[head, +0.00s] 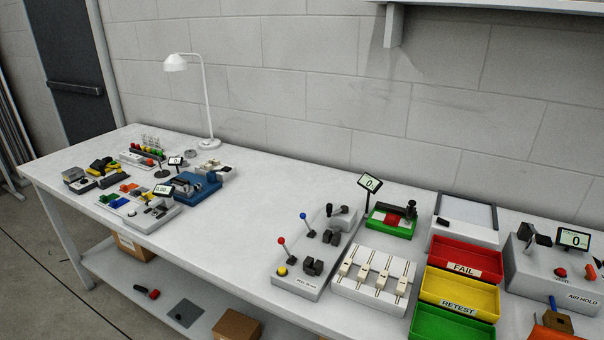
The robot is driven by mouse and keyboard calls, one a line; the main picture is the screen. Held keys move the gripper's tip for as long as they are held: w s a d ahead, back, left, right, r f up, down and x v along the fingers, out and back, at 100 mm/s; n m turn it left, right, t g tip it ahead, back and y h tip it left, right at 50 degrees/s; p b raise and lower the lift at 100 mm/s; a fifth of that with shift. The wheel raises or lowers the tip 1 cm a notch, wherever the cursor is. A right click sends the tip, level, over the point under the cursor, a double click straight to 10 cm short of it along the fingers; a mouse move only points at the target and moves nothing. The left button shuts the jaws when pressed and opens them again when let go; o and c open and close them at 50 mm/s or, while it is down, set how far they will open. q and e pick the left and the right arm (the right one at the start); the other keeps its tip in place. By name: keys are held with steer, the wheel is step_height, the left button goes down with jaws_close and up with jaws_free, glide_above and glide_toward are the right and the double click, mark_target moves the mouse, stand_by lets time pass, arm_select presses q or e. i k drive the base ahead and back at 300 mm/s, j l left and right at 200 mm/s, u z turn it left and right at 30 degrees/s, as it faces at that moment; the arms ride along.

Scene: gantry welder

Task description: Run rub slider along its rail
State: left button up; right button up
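No part is readably labelled as the rub slider, so I cannot tell for sure which it is. A green-based device (391,221) with a red block (392,214) and a black arm stands at the back, right of centre, under a small display (370,182) reading 0. In front of it is a white panel of sliders (376,279), with several cream sliders on parallel slots. Neither of my grippers shows in the head view.
Left of the slider panel is a grey lever box (310,262). To its right stand red FAIL (465,256), yellow RETEST (458,295) and green bins. A grey AIR HOLD box (555,275) is farther right. A lamp (205,100) and small devices crowd the left end. The table middle is clear.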

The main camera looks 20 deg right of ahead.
mark_target(410, 210)
steer(key=z, duration=1.25)
